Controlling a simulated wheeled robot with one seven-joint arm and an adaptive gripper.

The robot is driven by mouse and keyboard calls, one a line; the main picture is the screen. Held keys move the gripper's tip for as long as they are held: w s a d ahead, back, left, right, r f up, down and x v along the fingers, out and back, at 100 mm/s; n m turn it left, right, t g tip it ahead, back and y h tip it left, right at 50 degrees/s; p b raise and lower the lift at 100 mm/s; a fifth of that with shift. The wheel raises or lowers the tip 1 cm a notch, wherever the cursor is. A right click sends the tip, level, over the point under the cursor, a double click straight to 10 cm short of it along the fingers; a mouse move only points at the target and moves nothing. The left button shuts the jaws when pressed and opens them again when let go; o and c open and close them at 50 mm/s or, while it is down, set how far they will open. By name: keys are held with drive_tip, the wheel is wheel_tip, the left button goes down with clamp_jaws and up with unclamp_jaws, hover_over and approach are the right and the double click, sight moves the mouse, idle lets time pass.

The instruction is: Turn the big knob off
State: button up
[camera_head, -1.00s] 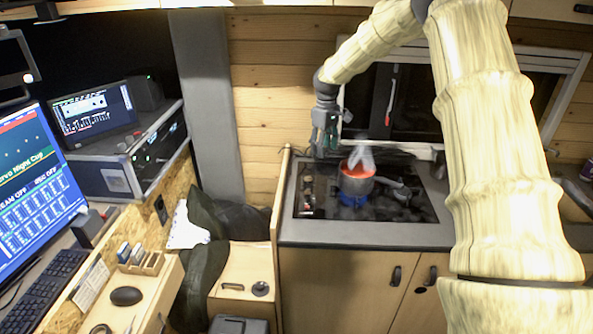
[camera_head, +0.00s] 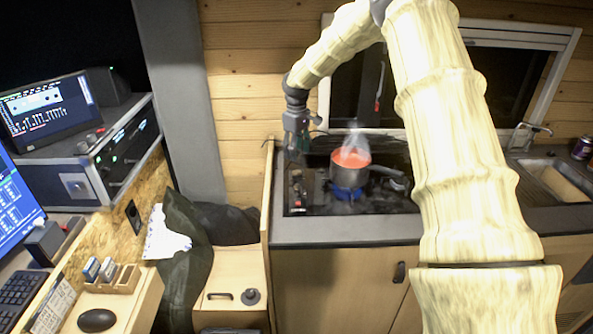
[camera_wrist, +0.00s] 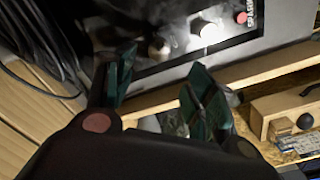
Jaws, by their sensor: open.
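In the wrist view, a dark panel set in a grey counter carries a pale round knob (camera_wrist: 158,47) and a brightly lit knob (camera_wrist: 206,28). A small red button (camera_wrist: 240,17) sits near its edge. I cannot tell for sure which knob is the big one. My gripper (camera_wrist: 160,84) has its green fingers spread, empty, apart from the knobs. In the head view my gripper (camera_head: 293,156) hangs over the left end of the black cooktop (camera_head: 388,205), above the control strip (camera_head: 298,190). The knobs are too small to make out there.
A steaming pot with red contents (camera_head: 349,166) stands over a blue flame, right of my gripper. A wooden partition (camera_head: 266,205) rises at the counter's left end. Black cables (camera_wrist: 35,45) show at the wrist view's left. A sink (camera_head: 555,180) is at far right.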

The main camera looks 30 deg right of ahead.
sight(297, 172)
wheel_tip(297, 172, down, 9)
drive_tip(key=shift+d+f+p, duration=0.1)
drive_tip(key=shift+d+p, duration=0.05)
drive_tip(key=shift+p, duration=1.05)
drive_tip(key=c, duration=1)
